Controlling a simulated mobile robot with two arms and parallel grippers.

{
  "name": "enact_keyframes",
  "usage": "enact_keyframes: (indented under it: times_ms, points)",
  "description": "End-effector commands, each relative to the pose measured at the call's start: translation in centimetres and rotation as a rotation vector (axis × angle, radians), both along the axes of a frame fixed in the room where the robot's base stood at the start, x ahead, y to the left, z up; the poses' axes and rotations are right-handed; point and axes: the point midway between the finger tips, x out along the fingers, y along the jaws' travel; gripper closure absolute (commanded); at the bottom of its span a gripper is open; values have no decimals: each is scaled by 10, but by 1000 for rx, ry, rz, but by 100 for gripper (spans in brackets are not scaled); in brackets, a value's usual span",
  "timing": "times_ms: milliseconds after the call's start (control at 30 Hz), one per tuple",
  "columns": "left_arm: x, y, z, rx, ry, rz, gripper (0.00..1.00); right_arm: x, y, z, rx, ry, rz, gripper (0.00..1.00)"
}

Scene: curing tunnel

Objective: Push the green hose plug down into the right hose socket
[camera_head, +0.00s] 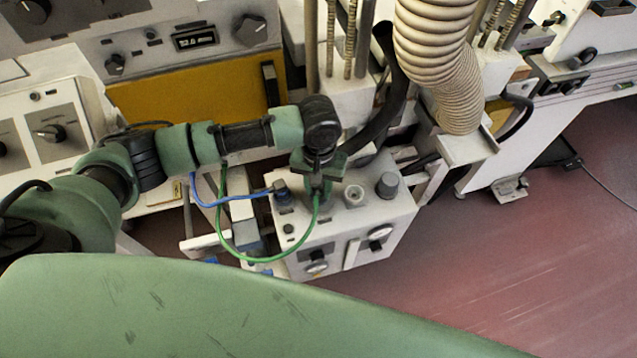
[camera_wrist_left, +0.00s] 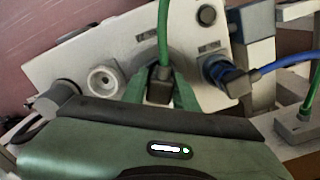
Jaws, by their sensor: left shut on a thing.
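My left gripper (camera_head: 317,194) points down over the top of a pale box (camera_head: 375,222). It is shut on the green hose plug, a dark plug (camera_wrist_left: 160,88) with a green hose (camera_wrist_left: 163,35). In the head view the green hose (camera_head: 224,232) loops down past the box's left side. The plug's lower end and any socket beneath it are hidden by the fingers, so I cannot tell whether it is seated. A pale round fitting (camera_head: 354,194) with a central hole is beside the gripper. It also shows in the wrist view (camera_wrist_left: 103,80).
A blue hose plug (camera_wrist_left: 236,82) stands on the box close beside the gripper, its blue hose (camera_head: 222,203) running left. A grey knob (camera_head: 387,185) is at the box's right corner. A black hose (camera_head: 388,95) and a ribbed duct (camera_head: 437,60) hang behind. Red floor lies right.

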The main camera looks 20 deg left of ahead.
Motion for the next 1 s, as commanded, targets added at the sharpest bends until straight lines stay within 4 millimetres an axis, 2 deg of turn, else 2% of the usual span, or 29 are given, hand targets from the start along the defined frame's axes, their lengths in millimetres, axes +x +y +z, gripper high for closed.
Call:
enact_keyframes:
  times_ms: [1000]
  points:
    - [0,0,-9,1,0,-1,100,-1,4,0,5,0,0,64]
